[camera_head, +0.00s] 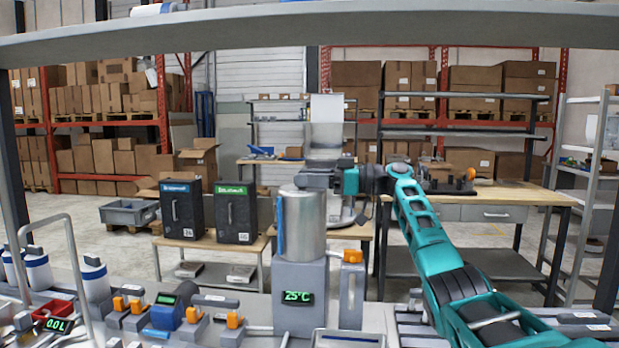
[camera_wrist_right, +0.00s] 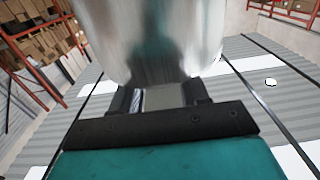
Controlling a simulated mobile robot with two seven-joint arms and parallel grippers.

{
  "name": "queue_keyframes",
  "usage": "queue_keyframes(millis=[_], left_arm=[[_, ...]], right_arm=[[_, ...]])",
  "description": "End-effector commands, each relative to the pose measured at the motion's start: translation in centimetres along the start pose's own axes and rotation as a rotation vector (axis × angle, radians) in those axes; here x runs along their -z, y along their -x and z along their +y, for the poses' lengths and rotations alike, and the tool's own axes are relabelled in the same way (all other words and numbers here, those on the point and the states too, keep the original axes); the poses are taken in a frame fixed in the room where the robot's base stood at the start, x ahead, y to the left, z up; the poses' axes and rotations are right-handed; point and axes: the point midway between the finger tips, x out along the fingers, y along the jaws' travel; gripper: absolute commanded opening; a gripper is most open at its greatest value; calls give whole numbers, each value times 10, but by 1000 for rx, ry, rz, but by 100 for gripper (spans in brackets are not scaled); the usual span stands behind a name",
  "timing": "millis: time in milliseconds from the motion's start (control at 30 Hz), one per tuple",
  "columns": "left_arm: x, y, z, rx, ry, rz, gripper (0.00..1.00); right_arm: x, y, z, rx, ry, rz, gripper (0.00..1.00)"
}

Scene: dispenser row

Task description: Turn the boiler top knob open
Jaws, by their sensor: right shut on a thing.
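The boiler is a silver cylinder (camera_head: 302,226) on a grey base (camera_head: 300,275) with a green display reading 25°C. My right gripper (camera_head: 312,180) reaches in from the right and sits at the top of the boiler, its jaws shut on the top knob. The knob is mostly hidden by the gripper, so its turn angle cannot be told. In the right wrist view, the shiny boiler wall (camera_wrist_right: 150,40) fills the upper middle, and the fingers of my right gripper (camera_wrist_right: 162,97) close around a small grey part. My left gripper is not in view.
An orange-handled valve (camera_head: 352,256) stands just right of the boiler. Several orange-handled taps and white bottles (camera_head: 37,270) stand at left on the counter. A grey shelf beam (camera_head: 300,28) crosses above.

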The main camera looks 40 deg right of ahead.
Motion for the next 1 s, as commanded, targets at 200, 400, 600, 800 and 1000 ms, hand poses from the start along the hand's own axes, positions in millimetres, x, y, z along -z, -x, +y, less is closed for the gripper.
queue_keyframes(millis=[200,400,600,800,1000], left_arm=[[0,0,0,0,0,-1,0],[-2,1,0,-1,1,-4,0],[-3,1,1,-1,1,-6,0],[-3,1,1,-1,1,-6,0],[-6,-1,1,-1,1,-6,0]], right_arm=[[-3,-1,-1,9,-2,-7,14],[-4,-1,-1,9,-2,-8,48],[-2,-1,-1,6,-2,-5,67],[-1,0,0,5,-1,-3,70],[-2,9,0,2,0,-2,70]])
